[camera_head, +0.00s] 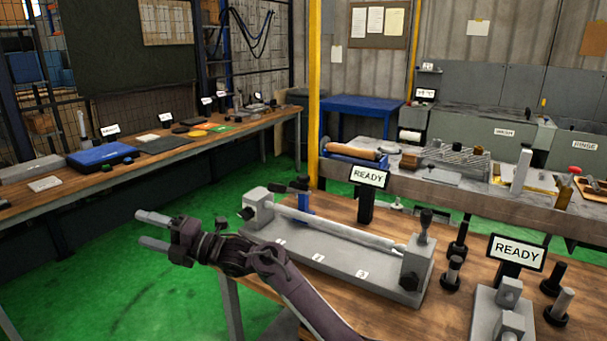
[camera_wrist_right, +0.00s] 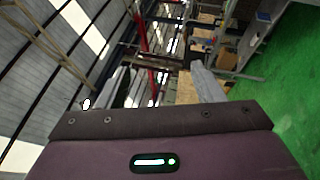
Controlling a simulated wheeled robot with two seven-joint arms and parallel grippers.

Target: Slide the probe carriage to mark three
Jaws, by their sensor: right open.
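A grey fixture (camera_head: 335,262) stands on the wooden bench, with a pale rod (camera_head: 340,228) held between its two end blocks. Three small white mark labels lie along its base; the right one (camera_head: 362,274) seems to read 3, though the digits are tiny. A blue piece with a dark top (camera_head: 303,203), which looks like the probe carriage, stands behind the rod near its left end. My right gripper (camera_head: 151,230) is open and empty, left of the fixture and apart from it, pointing left. Its fingers also show in the right wrist view (camera_wrist_right: 160,82), with nothing between them.
A READY sign (camera_head: 369,178) stands behind the fixture, and another READY sign (camera_head: 516,252) is at the right. Dark-based posts (camera_head: 452,273) stand right of the fixture. A long side bench (camera_head: 180,155) runs along the left. Green floor lies open between the benches.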

